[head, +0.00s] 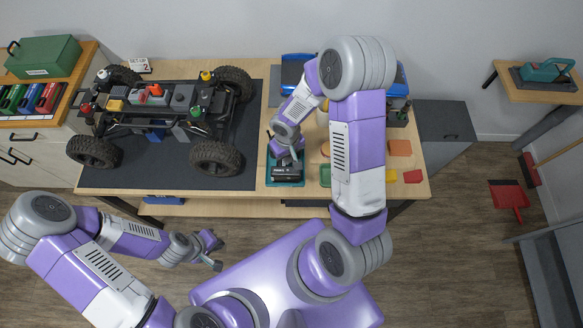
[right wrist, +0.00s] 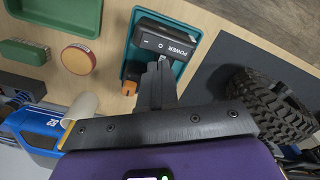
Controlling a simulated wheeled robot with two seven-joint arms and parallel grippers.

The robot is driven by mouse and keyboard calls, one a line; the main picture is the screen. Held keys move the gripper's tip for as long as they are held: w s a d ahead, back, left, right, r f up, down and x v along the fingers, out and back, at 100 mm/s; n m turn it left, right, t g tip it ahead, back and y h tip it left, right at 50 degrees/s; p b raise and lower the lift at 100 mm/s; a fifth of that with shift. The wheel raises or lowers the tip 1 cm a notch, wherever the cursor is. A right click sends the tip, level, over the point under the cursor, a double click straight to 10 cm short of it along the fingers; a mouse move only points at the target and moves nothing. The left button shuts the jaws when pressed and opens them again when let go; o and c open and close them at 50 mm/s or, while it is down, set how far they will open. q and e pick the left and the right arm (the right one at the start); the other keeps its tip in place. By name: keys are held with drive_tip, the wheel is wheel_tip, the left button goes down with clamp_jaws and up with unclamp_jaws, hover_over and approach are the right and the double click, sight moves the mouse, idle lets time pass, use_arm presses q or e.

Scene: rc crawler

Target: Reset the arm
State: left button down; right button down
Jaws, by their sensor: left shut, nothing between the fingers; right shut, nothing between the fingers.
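My right gripper (head: 289,157) is over the teal tray (head: 284,183) on the workbench, pointing down, with its fingers together and nothing between them. In the right wrist view, the shut fingers (right wrist: 158,82) point at the black box marked POWER (right wrist: 165,42) in the teal tray (right wrist: 135,47). The fingertips overlap the box's edge in that view; I cannot tell whether they touch it. The black box (head: 286,171) also shows in the head view. My left gripper (head: 216,256) is shut and empty, low in front of the bench, away from everything on it.
The crawler (head: 165,110) stands on a dark mat (head: 240,165) left of the tray. Coloured blocks (head: 400,147) sit at the bench's right end.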

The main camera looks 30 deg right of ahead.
idle(0.3)
drive_tip(key=s+a+f+y+b, duration=0.1)
drive_tip(key=s+a+f+b, duration=0.2)
drive_tip(key=f, duration=0.3)
drive_tip(key=s+a+f+m+y+b, duration=0.1)
drive_tip(key=s+a+f+b, duration=0.2)
drive_tip(key=s+a+f, duration=0.1)
drive_tip(key=s+a+f+m+y+b, duration=0.1)
drive_tip(key=s+a+f+y+b, duration=0.1)
drive_tip(key=a+f, duration=0.4)
wheel_tip(320, 180, down, 3)
drive_tip(key=shift+s+r+b, duration=0.1)
drive_tip(key=shift+s+b, duration=0.65)
drive_tip(key=shift+s, duration=0.15)
